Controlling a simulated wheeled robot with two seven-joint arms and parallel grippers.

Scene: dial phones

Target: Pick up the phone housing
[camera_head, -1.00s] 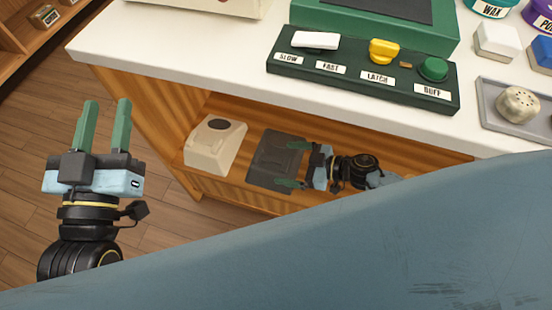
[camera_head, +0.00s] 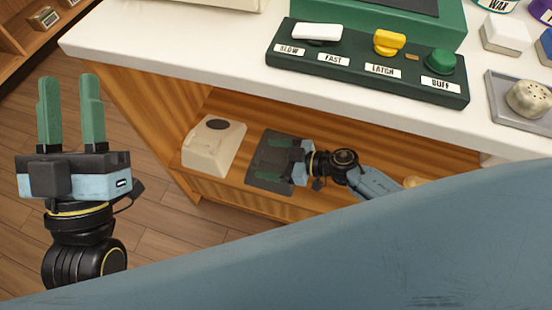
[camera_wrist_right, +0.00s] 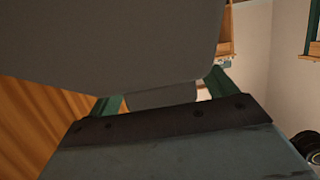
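The cream phone housing (camera_head: 211,153), with a dark oval on top, sits on the wooden shelf under the counter. My right gripper (camera_head: 262,160) reaches in over the dark mat (camera_head: 262,187), right of the housing. Its green fingers are spread and point left towards the housing, with a gap between. In the right wrist view, a large shadowed grey surface (camera_wrist_right: 110,40) fills the space ahead of the open fingers (camera_wrist_right: 165,90); it may be the housing, but I cannot tell for certain. My left gripper (camera_head: 70,80) is open and empty, pointing up at the left.
The white counter (camera_head: 180,65) overhangs the shelf (camera_head: 235,199). On it are a dark green control panel (camera_head: 370,72) with labelled switches and a grey tray (camera_head: 508,110). Wooden floor (camera_head: 150,235) lies open at the left.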

